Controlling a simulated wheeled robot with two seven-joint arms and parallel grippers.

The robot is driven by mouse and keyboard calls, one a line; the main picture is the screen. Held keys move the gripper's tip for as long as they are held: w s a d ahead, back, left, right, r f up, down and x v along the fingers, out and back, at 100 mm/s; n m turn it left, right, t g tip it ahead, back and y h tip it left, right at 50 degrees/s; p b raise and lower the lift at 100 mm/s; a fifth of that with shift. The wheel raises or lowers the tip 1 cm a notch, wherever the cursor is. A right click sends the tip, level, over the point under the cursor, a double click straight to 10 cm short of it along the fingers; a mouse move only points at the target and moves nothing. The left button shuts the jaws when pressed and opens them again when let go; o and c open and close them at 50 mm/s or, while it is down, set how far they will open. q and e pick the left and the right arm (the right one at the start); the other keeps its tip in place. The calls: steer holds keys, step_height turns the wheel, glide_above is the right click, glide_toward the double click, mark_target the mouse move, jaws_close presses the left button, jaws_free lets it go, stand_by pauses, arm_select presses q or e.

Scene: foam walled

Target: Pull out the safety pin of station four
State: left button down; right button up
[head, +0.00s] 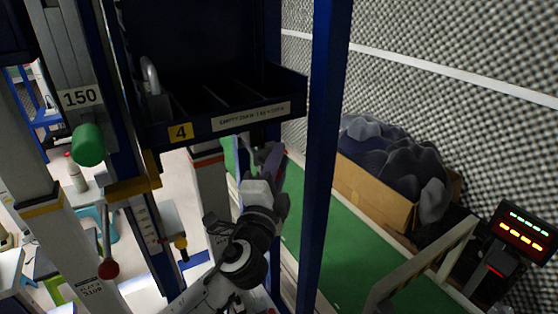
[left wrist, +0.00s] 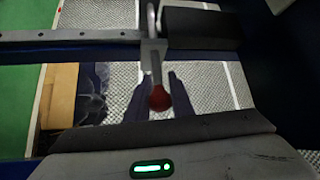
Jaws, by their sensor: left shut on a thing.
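Station four shows by its yellow number label (head: 180,132) on the front of a dark blue shelf (head: 222,124). My left gripper (head: 268,158) is just below the shelf's front edge, right of the label. In the left wrist view my left gripper (left wrist: 159,92) has its two dark fingers either side of a red knob (left wrist: 159,99) on a grey shaft, which looks like the safety pin. It is shut on this knob. In the head view the gripper hides the knob. My right gripper is not in view.
A blue post (head: 325,150) stands just right of my left gripper. A red-ended lever (head: 108,268) and a green cylinder (head: 88,145) are at the left. A cardboard box (head: 375,195) of dark foam lies beyond the green strip (head: 330,255).

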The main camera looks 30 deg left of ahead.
arm_select(q)
steer(key=s+d, duration=0.1)
steer(key=d, duration=0.1)
steer(key=s+d, duration=0.1)
steer(key=d, duration=0.1)
steer(key=shift+s+b, duration=0.15)
steer(key=shift+b, duration=0.15)
steer(key=c, duration=1.5)
jaws_free()
steer(key=shift+c, duration=0.2)
steer(key=shift+a, duration=0.1)
steer(key=b+v, duration=0.2)
steer(key=v, duration=0.8)
steer(key=shift+b, duration=0.4)
